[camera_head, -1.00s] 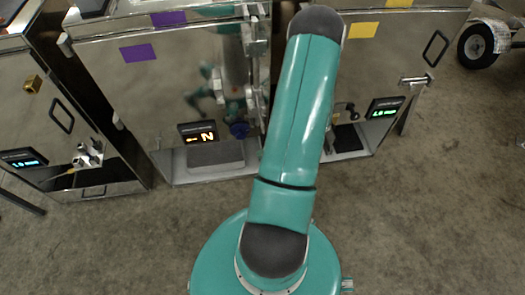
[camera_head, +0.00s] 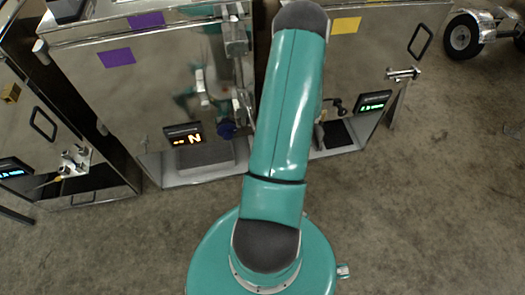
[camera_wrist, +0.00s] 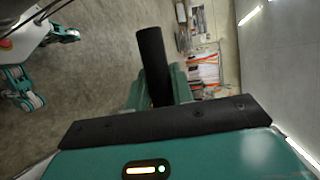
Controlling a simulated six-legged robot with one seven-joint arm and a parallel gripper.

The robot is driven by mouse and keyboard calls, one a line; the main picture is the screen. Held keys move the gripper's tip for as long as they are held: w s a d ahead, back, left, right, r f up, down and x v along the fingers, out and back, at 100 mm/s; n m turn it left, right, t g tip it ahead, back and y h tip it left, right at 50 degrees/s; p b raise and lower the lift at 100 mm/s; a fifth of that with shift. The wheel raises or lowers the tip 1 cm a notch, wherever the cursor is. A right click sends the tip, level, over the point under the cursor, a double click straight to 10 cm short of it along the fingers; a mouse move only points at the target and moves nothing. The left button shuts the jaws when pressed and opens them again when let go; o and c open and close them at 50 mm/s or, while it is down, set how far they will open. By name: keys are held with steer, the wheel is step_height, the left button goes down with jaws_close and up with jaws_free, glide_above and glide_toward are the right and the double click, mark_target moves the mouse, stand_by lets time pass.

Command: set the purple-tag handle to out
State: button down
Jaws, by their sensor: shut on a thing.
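The purple tag (camera_head: 117,57) is on the front of a shiny metal trailer box (camera_head: 100,95) at left of centre in the head view. A small display (camera_head: 185,134) low on that box shows an amber mark like an N. In the head view my arm hides the gripper, so I cannot tell for certain which box this handle belongs to.
A yellow-tagged box (camera_head: 345,80) with a green display (camera_head: 373,101) stands to the right. Another box with a blue display (camera_head: 14,168) stands to the left. A wheel (camera_head: 461,35) is at the far right. The carpet floor in front is clear.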

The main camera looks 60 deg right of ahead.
steer(key=c, duration=1.2)
jaws_free()
steer(key=v, duration=1.3)
steer(key=shift+s+d, duration=0.2)
steer(key=shift+d, duration=0.15)
steer(key=shift+r, duration=0.15)
